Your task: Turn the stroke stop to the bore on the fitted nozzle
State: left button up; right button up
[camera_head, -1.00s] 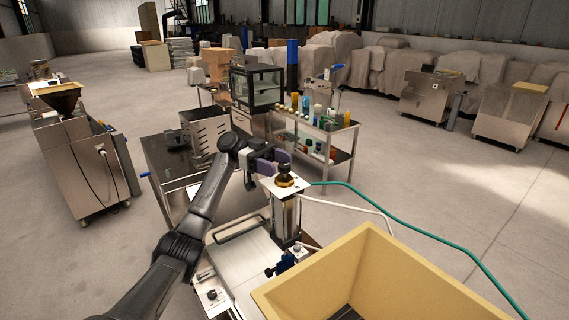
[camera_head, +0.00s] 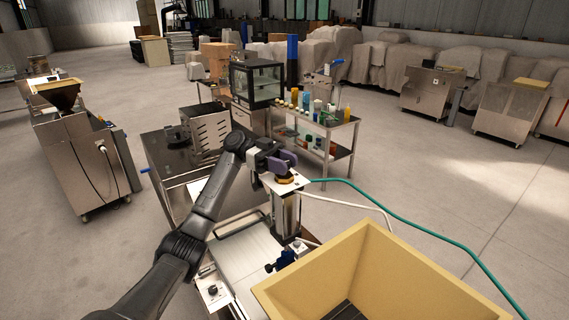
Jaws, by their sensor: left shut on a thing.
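The stroke stop (camera_head: 286,180) is a small dark and brass knob on the white top plate of an upright metal cylinder (camera_head: 287,217). My left arm reaches in from the lower left. Its left gripper (camera_head: 284,163), with purple-grey fingers, is at the top of the knob and shut on it; the fingers hide most of the knob's black upper part. Low on the machine, a dark blue fitting (camera_head: 281,262) shows, but I cannot tell the nozzle or its bore size there. My right gripper is out of view.
A large yellow hopper (camera_head: 400,252) fills the lower right. A green hose (camera_head: 416,224) and a white hose run right from the machine. A steel shelf cart (camera_head: 338,124) with bottles stands behind. A metal table (camera_head: 163,155) is to the left. Open floor lies right.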

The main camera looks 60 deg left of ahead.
pick_arm(q)
jog(key=c, duration=0.3)
jog(key=shift+f+b, duration=0.1)
jog(key=shift+b, duration=0.25)
jog(key=shift+c, duration=0.2)
jog(key=n+t+y+b, duration=0.3)
jog(key=t+b, duration=0.1)
jog(key=n+t+y+b, duration=0.3)
jog(key=b, duration=0.2)
jog(key=shift+f+t, duration=0.15)
jog(key=shift+t, duration=0.25)
jog(key=n+t+y+b, duration=0.1)
jog(key=n+y, duration=0.1)
jog(key=shift+y, duration=0.4)
jog(key=shift+r+n+t+y+b, duration=0.2)
jog(key=shift+n+t+y+b, duration=0.2)
jog(key=shift+n+t+y, duration=0.45)
jog(key=n+y, duration=0.2)
jog(key=y, duration=0.2)
jog(key=shift+r, duration=0.1)
jog(key=shift+n+t+y, duration=0.25)
jog(key=shift+n+y, duration=0.7)
jog(key=shift+y, duration=0.6)
